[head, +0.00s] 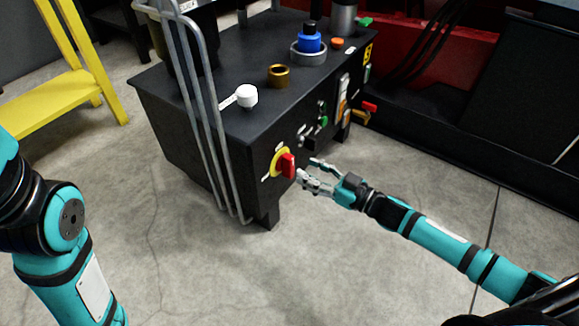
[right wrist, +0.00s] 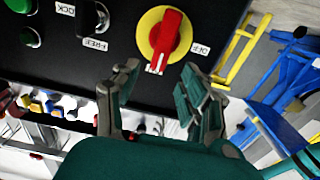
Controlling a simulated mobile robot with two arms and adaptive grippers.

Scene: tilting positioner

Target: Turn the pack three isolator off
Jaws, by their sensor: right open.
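The isolator is a red rotary handle (head: 287,167) on a yellow round plate, low on the front panel of the black cabinet (head: 190,108). In the right wrist view the red handle (right wrist: 166,38) lies across the yellow plate (right wrist: 146,28), slightly tilted. An OFF label (right wrist: 201,49) is beside it. My right gripper (head: 308,172) is open and empty, just in front of the handle. In the right wrist view its fingertips (right wrist: 160,75) stand apart on either side below the handle, with no visible contact. My left arm shows at the left, but its gripper is out of view.
Grey tube rails (head: 203,120) stand at the cabinet's left end. A green button (right wrist: 29,37) and LOCK and FREE labels share the panel. A white knob (head: 246,95), brass ring (head: 278,75) and blue part (head: 309,42) are on top. The floor in front is clear.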

